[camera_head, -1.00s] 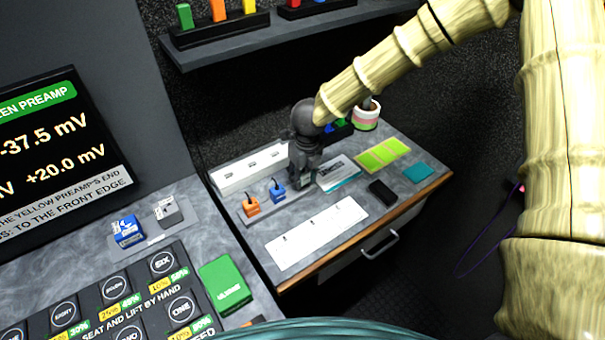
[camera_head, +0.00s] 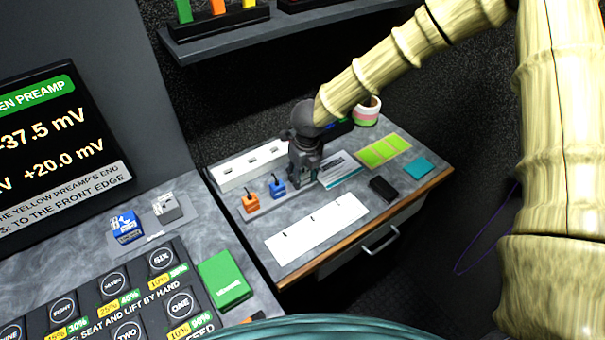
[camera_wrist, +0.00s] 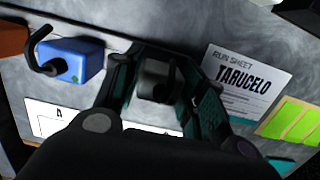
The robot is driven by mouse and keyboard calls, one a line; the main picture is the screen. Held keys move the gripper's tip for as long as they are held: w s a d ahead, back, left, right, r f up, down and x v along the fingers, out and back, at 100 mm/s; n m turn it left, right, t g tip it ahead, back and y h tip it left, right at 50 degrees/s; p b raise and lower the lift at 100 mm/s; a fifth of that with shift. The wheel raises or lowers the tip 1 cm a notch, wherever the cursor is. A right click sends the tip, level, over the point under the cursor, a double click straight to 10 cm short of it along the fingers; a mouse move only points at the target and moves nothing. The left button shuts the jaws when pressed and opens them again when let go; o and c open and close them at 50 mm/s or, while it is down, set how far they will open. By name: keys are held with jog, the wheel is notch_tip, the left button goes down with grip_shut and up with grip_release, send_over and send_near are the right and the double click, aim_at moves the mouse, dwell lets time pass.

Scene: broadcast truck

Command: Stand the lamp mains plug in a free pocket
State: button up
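My gripper (camera_head: 304,182) points down over the side counter, at the right end of a grey strip (camera_head: 262,208). In the wrist view its two fingers (camera_wrist: 158,62) stand on either side of a dark grey plug (camera_wrist: 155,85). Slim gaps seem to show beside it, so the fingers look open around it. A blue plug with a black cord (camera_head: 277,188) and an orange plug (camera_head: 250,203) stand to its left on the strip. A white block with several dark slots (camera_head: 232,182) lies behind them. No label shows which plug is the lamp's.
A white lettered card (camera_head: 318,229) lies in front. A run sheet (camera_head: 341,168), green notes (camera_head: 384,150), a black box (camera_head: 382,189), a teal pad (camera_head: 419,168) and a striped pot (camera_head: 368,110) fill the right. A shelf (camera_head: 240,35) overhangs behind.

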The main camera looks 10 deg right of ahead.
aim_at(306, 174)
jog(key=shift+o, duration=1.1)
jog(key=shift+r, duration=0.1)
notch_tip(306, 174, up, 12)
jog(key=s, duration=0.1)
jog(key=shift+s+d, duration=0.2)
jog(key=shift+d, duration=0.1)
